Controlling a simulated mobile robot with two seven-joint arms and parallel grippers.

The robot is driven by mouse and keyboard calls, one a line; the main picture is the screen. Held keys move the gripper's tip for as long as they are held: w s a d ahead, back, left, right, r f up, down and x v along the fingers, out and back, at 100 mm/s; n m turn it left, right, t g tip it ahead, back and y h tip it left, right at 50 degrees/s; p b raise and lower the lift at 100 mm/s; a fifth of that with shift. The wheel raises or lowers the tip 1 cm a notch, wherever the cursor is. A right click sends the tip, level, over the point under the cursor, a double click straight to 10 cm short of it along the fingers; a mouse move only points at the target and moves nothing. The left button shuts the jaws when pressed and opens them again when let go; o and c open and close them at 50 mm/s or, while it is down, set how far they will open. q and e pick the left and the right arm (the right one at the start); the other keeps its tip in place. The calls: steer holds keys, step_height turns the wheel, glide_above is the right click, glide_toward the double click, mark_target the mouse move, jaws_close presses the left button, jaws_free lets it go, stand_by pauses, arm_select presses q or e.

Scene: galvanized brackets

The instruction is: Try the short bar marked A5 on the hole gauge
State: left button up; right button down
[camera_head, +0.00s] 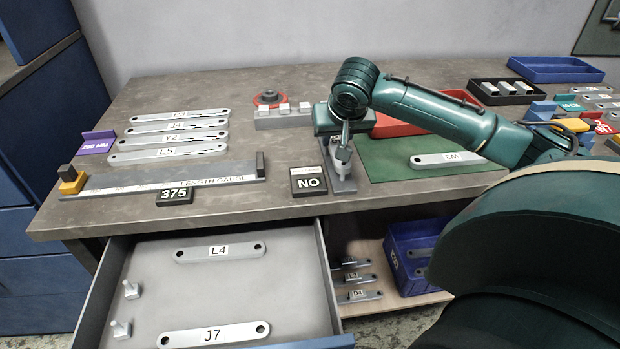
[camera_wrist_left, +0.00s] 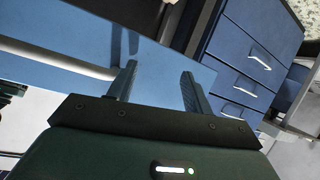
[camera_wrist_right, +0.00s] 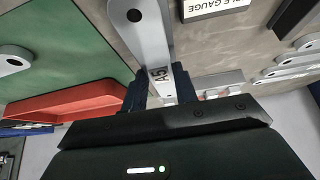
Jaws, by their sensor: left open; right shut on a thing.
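My right gripper (camera_head: 345,118) is shut on the short grey bar A5 (camera_wrist_right: 145,35), whose label shows beside the fingers in the right wrist view. The bar's free end, with a hole, points away from the gripper; in the head view the bar (camera_head: 344,153) is over the grey hole gauge (camera_head: 342,185) near the table's front edge. The gripper hides part of both, and I cannot tell whether they touch. A black block reading NO (camera_head: 308,181) stands left of the gauge. My left gripper (camera_wrist_left: 157,85) is open and empty, outside the head view.
The length gauge (camera_head: 150,187) with a 375 block and several labelled bars lie at the left. A green mat (camera_head: 400,170) bearing a bar and a red tray (camera_head: 398,127) are right of the gauge. An open drawer (camera_head: 200,281) with bars L4 and J7 juts out below.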

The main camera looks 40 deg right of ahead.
steer(key=shift+a+f, duration=0.1)
steer(key=shift+f, duration=0.1)
steer(key=c, duration=1)
jaws_free()
steer(key=shift+r, duration=0.1)
